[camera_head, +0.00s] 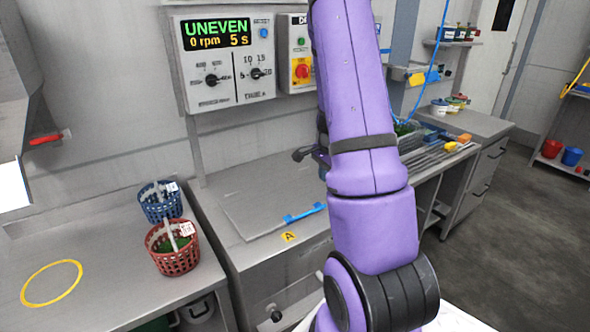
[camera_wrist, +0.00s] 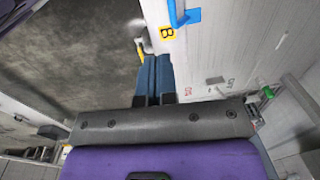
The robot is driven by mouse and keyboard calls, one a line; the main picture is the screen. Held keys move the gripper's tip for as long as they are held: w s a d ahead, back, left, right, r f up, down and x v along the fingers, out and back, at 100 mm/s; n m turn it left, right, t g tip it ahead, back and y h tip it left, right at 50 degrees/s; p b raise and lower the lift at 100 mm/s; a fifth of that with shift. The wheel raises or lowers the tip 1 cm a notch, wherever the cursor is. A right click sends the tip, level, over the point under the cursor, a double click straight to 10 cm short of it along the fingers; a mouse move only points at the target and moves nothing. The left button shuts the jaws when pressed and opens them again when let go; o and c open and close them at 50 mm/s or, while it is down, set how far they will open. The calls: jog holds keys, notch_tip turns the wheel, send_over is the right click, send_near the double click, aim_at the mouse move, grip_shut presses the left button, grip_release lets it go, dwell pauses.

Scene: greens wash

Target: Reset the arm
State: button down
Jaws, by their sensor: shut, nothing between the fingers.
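My purple arm rises through the middle of the head view and hides most of my gripper there. In the wrist view my gripper (camera_wrist: 154,58) shows as two blue fingers side by side, shut with nothing between them. The fingers point toward a yellow B label and a blue handle (camera_wrist: 183,17) on a pale surface. I cannot tell the distance to that surface. No held object shows.
A red basket (camera_head: 172,258) and blue basket (camera_head: 160,208) stand on the left counter beside a yellow ring (camera_head: 51,283). A panel (camera_head: 222,62) reads UNEVEN, 0 rpm, 5 s. A flat lid with a blue handle (camera_head: 305,213) lies by label A. Floor (camera_head: 530,220) is clear at right.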

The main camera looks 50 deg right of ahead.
jog(key=shift+r, duration=0.1)
jog(key=w+a+r+n+t+y, duration=0.1)
jog(key=a+r+n+t, duration=0.1)
jog(key=a+r+n, duration=1.25)
jog(key=s+a+r+n+t, duration=0.1)
jog(key=s+a+r+n, duration=0.2)
jog(key=s+a+r, duration=0.3)
jog(key=s+a+r+n+t, duration=0.1)
jog(key=s+a+r+n, duration=0.2)
jog(key=s+a+r, duration=0.4)
jog(key=s+a, duration=0.1)
jog(key=a, duration=0.5)
jog(key=shift+s+r+h, duration=0.3)
jog(key=shift+s+h, duration=0.1)
